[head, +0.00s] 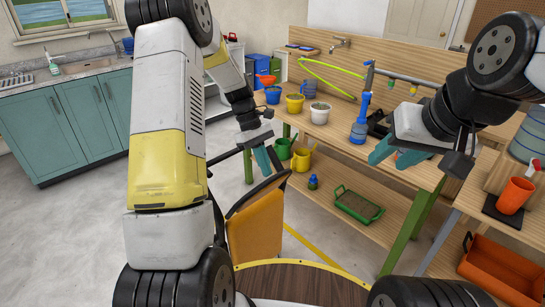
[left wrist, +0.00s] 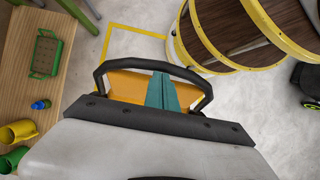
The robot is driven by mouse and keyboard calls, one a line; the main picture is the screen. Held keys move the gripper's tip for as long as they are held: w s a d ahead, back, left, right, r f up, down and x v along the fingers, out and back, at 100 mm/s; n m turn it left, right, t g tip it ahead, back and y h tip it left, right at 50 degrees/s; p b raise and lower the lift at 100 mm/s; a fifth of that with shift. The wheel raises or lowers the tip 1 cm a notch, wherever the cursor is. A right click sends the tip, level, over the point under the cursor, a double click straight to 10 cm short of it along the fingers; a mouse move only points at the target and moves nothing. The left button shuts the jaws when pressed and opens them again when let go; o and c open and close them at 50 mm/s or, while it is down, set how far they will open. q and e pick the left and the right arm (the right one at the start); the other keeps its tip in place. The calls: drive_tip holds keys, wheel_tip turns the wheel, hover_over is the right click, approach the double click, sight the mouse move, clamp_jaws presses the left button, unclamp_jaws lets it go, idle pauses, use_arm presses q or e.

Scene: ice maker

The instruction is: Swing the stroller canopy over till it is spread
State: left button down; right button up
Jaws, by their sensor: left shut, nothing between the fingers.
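An orange panel with a dark edge (head: 256,222), which looks like part of the stroller, stands tilted below my left arm in the head view. It also shows as an orange strip (left wrist: 122,85) behind the fingers in the left wrist view. Whether it is the canopy or the seat I cannot tell. My left gripper (head: 267,159) has its teal fingers together with nothing between them, just above the panel's top edge. The closed fingers also show in the left wrist view (left wrist: 163,92). Contact is unclear. My right gripper (head: 396,155) is open and empty near the workbench.
An orange bin (head: 500,270) is at lower right. Teal cabinets (head: 80,125) stand left, with clear floor before them.

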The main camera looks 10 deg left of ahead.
use_arm(q)
drive_tip(key=shift+d, duration=0.1)
idle(0.3)
drive_tip(key=shift+s+d+f+t+y, duration=0.2)
drive_tip(key=shift+s+d+t+y, duration=0.25)
drive_tip(key=shift+s+d, duration=0.2)
drive_tip(key=s+d+f+t+y, duration=0.3)
drive_tip(key=s+d+f+y, duration=0.1)
drive_tip(key=s+d+f, duration=0.1)
drive_tip(key=shift+d+f, duration=0.85)
drive_tip(key=shift+f, duration=0.5)
